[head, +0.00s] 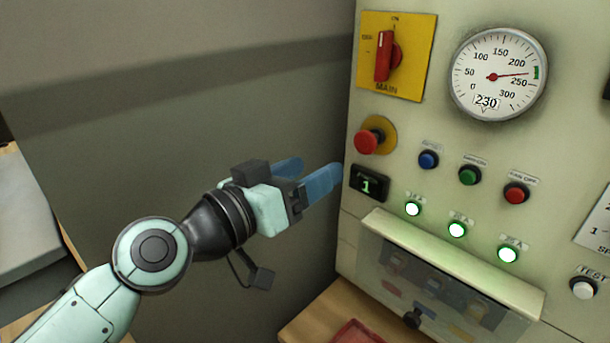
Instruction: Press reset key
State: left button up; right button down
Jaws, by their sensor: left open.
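The control panel (470,135) stands at the right. A round blue button (428,160) is on its face, with a small label above it that is hard to read but looks like reset. My left gripper (318,169) has blue fingers, open with nothing between them. It is to the left of the blue button, near the panel's left edge and the small display showing 1 (369,184). I cannot tell whether a fingertip touches the panel edge. My right gripper is not in view.
Near the blue button are a green button (469,175), a red button (516,194) and a red mushroom button (367,142). Above are the red main switch (384,57) and a dial gauge (497,74). A hooded cover (450,262) juts out below three lit green lamps.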

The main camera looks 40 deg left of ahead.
aim_at(426, 161)
jog(key=k+j, duration=0.1)
jog(key=k, duration=0.9)
